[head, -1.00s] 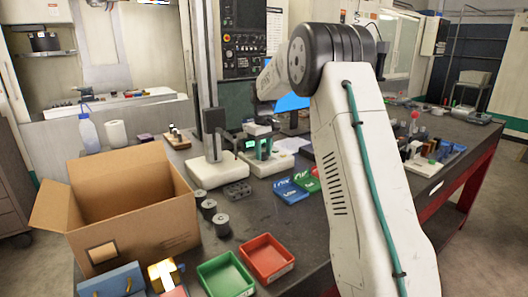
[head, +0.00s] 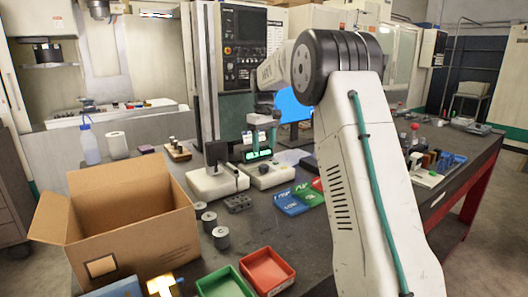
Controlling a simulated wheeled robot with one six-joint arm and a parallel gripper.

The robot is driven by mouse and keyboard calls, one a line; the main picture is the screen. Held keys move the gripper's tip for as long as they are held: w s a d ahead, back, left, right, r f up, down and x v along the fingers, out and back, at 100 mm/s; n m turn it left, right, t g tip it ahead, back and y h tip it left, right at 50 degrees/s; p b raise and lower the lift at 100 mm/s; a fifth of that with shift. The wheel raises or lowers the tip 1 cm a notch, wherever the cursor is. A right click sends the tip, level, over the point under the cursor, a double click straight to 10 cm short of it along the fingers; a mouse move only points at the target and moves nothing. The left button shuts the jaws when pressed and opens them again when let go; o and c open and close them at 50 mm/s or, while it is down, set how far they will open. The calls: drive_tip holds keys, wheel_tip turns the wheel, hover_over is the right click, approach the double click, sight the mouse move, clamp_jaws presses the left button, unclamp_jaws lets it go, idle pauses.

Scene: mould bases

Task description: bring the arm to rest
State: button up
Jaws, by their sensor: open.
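My arm reaches over the dark bench from the right, its white upper link and black joint large in the head view. My gripper (head: 262,138) is small and far off beyond the elbow, pointing down. Its fingers look apart, with nothing visible between them. It appears above or in front of a white instrument with a green display (head: 259,155); the exact gap cannot be told. My wrist is partly hidden behind the forearm.
An open cardboard box (head: 140,245) stands at the left. A green tray (head: 225,284) and a red tray (head: 267,272) lie in front. Grey cylinders (head: 209,221), blue bins (head: 291,204) and a white-based stand (head: 217,184) are near the middle. Parts crowd the right side.

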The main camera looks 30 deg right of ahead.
idle(0.6)
drive_tip(key=s+f, duration=0.1)
drive_tip(key=s+f+m, duration=0.1)
drive_tip(key=f, duration=0.1)
drive_tip(key=shift+s+a+g, duration=0.2)
drive_tip(key=shift+a+g, duration=0.2)
drive_tip(key=s+a, duration=0.7)
drive_tip(key=s, duration=0.7)
drive_tip(key=s+a+r+t, duration=0.1)
drive_tip(key=s+a, duration=0.6)
drive_tip(key=s, duration=0.7)
drive_tip(key=s+a+t, duration=0.1)
drive_tip(key=s+a, duration=0.6)
drive_tip(key=s, duration=0.8)
drive_tip(key=shift+r+m, duration=0.3)
drive_tip(key=shift+r, duration=0.1)
drive_tip(key=shift+c, duration=0.4)
